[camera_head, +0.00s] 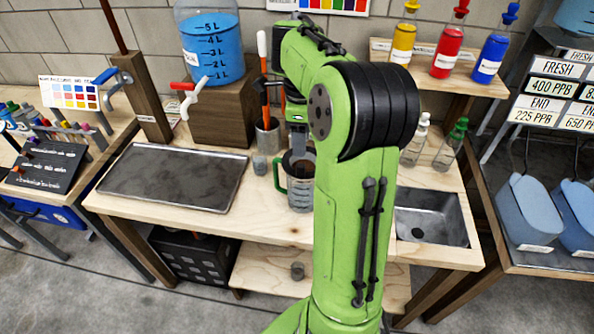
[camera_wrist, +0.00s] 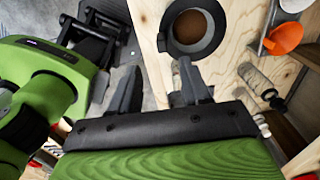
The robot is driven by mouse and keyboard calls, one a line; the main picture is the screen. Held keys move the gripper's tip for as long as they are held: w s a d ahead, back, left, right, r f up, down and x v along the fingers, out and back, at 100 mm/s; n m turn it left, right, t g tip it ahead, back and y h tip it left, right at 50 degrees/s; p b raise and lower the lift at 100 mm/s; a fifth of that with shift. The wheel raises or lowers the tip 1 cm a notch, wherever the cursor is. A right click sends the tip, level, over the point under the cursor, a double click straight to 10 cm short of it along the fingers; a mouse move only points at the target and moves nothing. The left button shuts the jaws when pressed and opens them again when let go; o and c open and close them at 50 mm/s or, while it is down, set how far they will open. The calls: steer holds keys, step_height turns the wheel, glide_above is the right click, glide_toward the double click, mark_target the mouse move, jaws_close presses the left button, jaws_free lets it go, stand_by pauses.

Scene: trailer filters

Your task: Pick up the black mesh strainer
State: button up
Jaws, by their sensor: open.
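A round, dark-rimmed piece with a brown centre and a small tab (camera_wrist: 192,27) shows at the top of the wrist view. It looks like the black mesh strainer, but I cannot make out any mesh. My gripper (camera_wrist: 159,68) is open and empty, its two dark fingers pointing toward this piece, the right finger nearest and apparently apart from it. In the head view my gripper hangs above a measuring jug (camera_head: 301,196) with a green handle. Dark shapes overlap at the jug's mouth, and I cannot separate the strainer there. My arm hides the bench right of the jug.
A dark tray (camera_head: 175,178) lies left, a sink (camera_head: 431,220) right. Bottles (camera_head: 450,147) stand at the back right. Bare wood lies in front.

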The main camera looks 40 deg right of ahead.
mark_target(301, 165)
step_height(301, 165, down, 4)
steer(key=shift+w+d+f+b, duration=0.1)
steer(key=shift+w+f+b, duration=0.1)
steer(key=shift+b, duration=0.25)
step_height(301, 165, down, 6)
steer(key=shift+r+b, duration=0.1)
steer(key=shift+b, duration=0.6)
steer(key=shift+s, duration=0.1)
steer(key=shift+c, duration=0.5)
jaws_close()
